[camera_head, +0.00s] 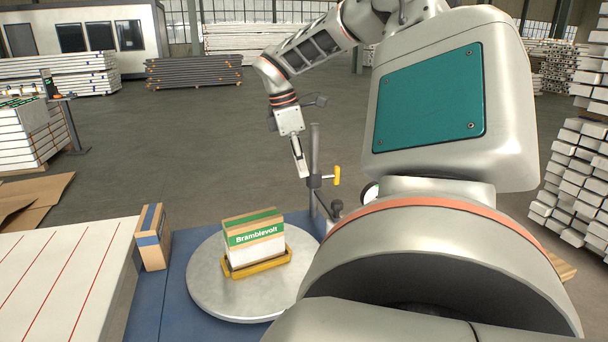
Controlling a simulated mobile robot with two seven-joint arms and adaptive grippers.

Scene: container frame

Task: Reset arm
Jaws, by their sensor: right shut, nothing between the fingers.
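My right arm comes in from the right, and its large links fill the right half of the head view. My right gripper (301,168) hangs pointing down at the upper middle of the view. Its fingers are together, with nothing between them. It is beyond the round grey turntable (210,289), close to an upright grey post (315,150) in the picture; I cannot tell whether they touch. A box labelled Bramblevolt (254,238) stands in a yellow tray (262,266) on the turntable, apart from the gripper. My left gripper is not in view.
A yellow handle (337,176) sits on the post. A small brown box with a blue stripe (152,237) stands left of the turntable, beside a white panel with red lines (62,285). Stacked boards (579,170) stand at right. Open grey floor (170,140) lies behind.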

